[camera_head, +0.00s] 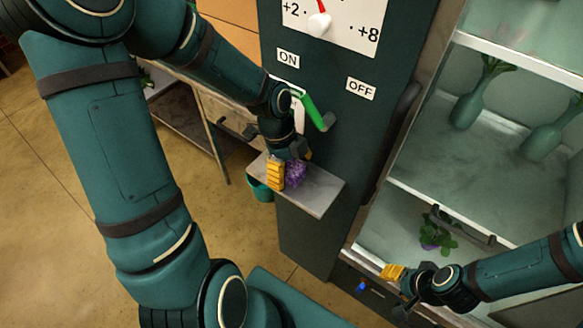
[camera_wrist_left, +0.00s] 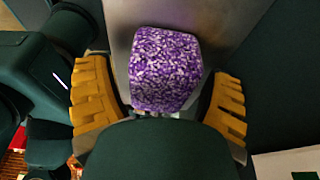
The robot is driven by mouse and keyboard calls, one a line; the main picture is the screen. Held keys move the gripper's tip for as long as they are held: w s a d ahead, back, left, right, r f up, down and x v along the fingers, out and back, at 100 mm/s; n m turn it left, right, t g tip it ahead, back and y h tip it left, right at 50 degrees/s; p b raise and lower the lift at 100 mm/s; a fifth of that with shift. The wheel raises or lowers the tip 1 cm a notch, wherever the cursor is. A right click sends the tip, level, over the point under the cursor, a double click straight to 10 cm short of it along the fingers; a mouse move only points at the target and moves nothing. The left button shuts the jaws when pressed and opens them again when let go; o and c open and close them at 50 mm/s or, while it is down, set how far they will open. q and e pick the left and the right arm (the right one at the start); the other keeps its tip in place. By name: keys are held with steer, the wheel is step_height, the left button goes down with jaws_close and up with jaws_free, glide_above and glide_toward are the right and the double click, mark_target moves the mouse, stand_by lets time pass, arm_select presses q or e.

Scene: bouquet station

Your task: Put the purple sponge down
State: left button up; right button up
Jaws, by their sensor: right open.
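The purple sponge (camera_head: 295,173) is a speckled block at the small grey shelf (camera_head: 318,190) on the front of the dark cabinet. It also shows upright in the left wrist view (camera_wrist_left: 165,70). My left gripper (camera_head: 287,172) is around the sponge, with one yellow finger on each side. In the left wrist view its fingers (camera_wrist_left: 160,105) stand apart, with narrow gaps to the sponge, so it looks open. The sponge's lower end is hidden there. My right gripper (camera_head: 395,287) is open and empty at the lower right, by the front of the glass-shelved case.
A green-handled lever (camera_head: 315,114) sits just above the shelf, between ON and OFF labels. A dial (camera_head: 319,22) is higher up. The case holds green vases (camera_head: 467,108) and a leafy plant (camera_head: 437,234). A teal bucket (camera_head: 260,190) stands below the shelf.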

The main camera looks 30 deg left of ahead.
mark_target(290, 164)
arm_select(q)
steer(key=shift+r, duration=0.1)
steer(key=p+v, duration=0.1)
steer(key=v, duration=0.4)
steer(key=shift+r, duration=0.3)
steer(key=w+a+p, duration=0.1)
steer(key=a, duration=1.1)
steer(key=shift+f, duration=0.45)
steer(key=shift+s, duration=0.1)
